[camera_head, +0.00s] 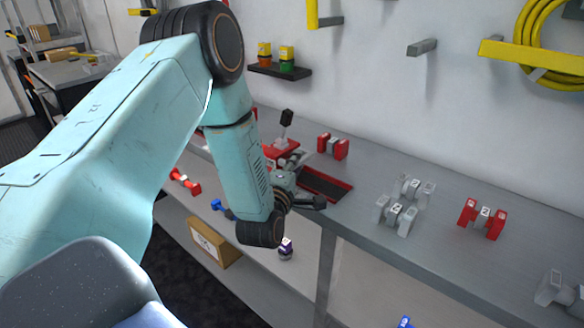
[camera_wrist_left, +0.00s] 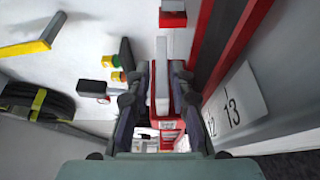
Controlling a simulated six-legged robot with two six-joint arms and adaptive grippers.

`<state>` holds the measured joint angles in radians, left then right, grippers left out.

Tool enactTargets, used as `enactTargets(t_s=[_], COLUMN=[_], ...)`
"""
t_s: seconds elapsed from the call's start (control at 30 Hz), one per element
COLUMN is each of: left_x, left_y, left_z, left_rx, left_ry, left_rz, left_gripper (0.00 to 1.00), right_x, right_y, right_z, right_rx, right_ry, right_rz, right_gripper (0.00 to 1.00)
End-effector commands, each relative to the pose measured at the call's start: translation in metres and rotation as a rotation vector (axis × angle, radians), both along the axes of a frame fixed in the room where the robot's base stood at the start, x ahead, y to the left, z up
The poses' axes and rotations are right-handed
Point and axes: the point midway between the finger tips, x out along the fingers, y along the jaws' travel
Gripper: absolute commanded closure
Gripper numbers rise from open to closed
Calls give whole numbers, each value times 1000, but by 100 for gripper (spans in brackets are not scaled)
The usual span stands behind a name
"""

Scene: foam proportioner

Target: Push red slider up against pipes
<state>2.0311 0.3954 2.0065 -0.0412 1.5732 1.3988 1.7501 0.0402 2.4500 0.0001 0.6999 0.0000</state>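My left gripper (camera_head: 304,200) is at the bench beside a red-edged dark track (camera_head: 326,186). A red part (camera_head: 280,150) with a grey and black upright lever (camera_head: 285,122) lies just behind it, partly hidden by my arm. In the left wrist view the gripper (camera_wrist_left: 161,72) has its fingers apart, on both sides of a pale grey bar (camera_wrist_left: 162,88) with a red block (camera_wrist_left: 165,124) at its near end. I cannot tell whether the fingers press on the bar or which red part is the slider. My right gripper is not in view.
A red bracket (camera_head: 333,147) stands behind the track. Grey brackets (camera_head: 405,200) and another red bracket (camera_head: 483,218) stand to the right. A wall shelf (camera_head: 280,71) holds small colored containers. Bare bench (camera_head: 370,170) lies between the track and grey brackets.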

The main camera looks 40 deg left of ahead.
Motion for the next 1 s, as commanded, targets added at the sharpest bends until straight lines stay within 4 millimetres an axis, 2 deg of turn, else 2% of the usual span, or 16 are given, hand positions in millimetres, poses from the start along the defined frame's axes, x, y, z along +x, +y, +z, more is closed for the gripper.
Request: enactTargets(t_s=[0.17,0.4,0.6,0.8,1.0], left_x=[-19,-67,-98,-111,-113], left_y=[-5,-19,-29,-33,-33], left_z=[-2,-2,-2,-1,-1], left_rx=[-2,-3,-2,-2,-2], left_ry=[3,4,3,0,-2], left_rz=[0,1,2,3,3], left_gripper=[78,78,78,78,78], right_x=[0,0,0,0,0], right_y=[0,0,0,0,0], right_z=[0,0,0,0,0], right_rx=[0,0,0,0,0], right_ry=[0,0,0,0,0], right_rz=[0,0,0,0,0], right_gripper=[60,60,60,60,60])
